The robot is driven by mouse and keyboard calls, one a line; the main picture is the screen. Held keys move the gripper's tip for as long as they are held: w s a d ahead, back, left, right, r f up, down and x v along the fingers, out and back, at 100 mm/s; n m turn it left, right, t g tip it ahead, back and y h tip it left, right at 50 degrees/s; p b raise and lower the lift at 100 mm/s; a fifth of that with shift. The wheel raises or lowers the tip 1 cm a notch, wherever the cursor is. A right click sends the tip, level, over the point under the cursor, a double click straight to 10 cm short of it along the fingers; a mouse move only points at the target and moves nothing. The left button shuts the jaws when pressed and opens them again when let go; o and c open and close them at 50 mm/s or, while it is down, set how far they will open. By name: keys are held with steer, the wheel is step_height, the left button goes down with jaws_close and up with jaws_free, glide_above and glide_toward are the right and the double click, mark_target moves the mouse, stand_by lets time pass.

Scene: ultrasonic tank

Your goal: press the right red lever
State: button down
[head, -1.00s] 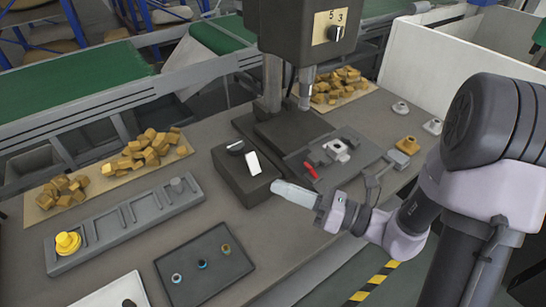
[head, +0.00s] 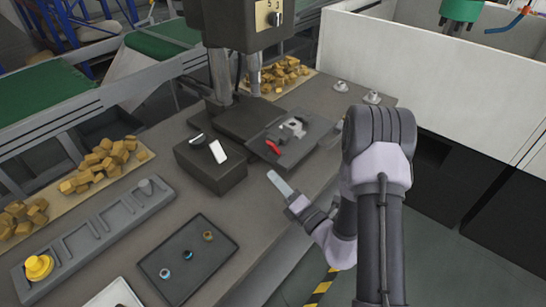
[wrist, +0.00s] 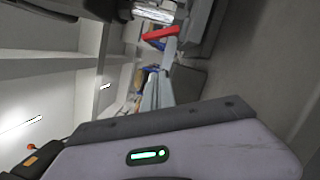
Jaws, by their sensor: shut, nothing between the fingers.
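One red lever (head: 273,147) shows in the head view, on the front left part of a dark grey fixture plate (head: 292,160) under the drill press. The lever also shows in the wrist view (wrist: 160,33) near the top. I see no second red lever. My gripper (head: 271,175) is shut and empty, its pale fingers pointing up-left, a little in front of the lever in the head view. In the wrist view its fingers (wrist: 169,50) reach up close to the lever; I cannot tell whether they touch it.
A black box (head: 212,165) with a white switch stands left of the fixture. The drill press (head: 238,25) rises behind it. A dark tray (head: 188,258) with small rings and a grey slotted rack (head: 97,235) lie to the left. A white panel (head: 440,85) stands at the right.

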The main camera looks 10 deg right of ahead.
mark_target(273, 148)
steer(key=w+r+b, duration=0.1)
steer(key=w+r, duration=0.1)
steer(key=w, duration=0.4)
steer(key=shift+w+d+r, duration=0.3)
steer(key=shift+w+d, duration=0.05)
steer(key=shift+d, duration=0.05)
